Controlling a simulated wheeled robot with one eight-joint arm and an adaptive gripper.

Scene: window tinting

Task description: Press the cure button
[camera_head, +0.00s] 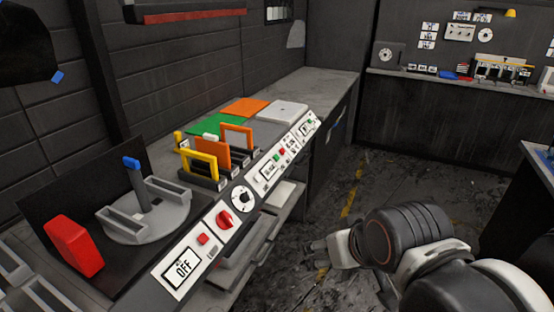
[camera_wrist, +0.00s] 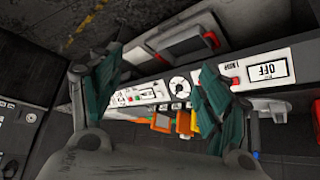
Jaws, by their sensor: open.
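A sloped white control panel (camera_head: 246,195) runs along the bench front. Near its close end are an OFF display (camera_head: 183,268), a red square button (camera_head: 203,239) and a red knob (camera_head: 225,218). Farther along are small green and red buttons (camera_head: 282,152). I cannot read which one is the cure button. My gripper (camera_head: 335,250) is apart from the panel, over the floor to its right. In the wrist view my gripper (camera_wrist: 160,85) is open and empty, its teal fingers spread in front of the panel. The OFF display (camera_wrist: 267,69) and the dial (camera_wrist: 180,88) show there.
Yellow and orange frames (camera_head: 200,165) stand in a rack behind the panel. A grey round fixture (camera_head: 148,220) and a red block (camera_head: 74,246) are at the near left. Shelves sit under the bench. The floor (camera_head: 335,180) right of the bench is free.

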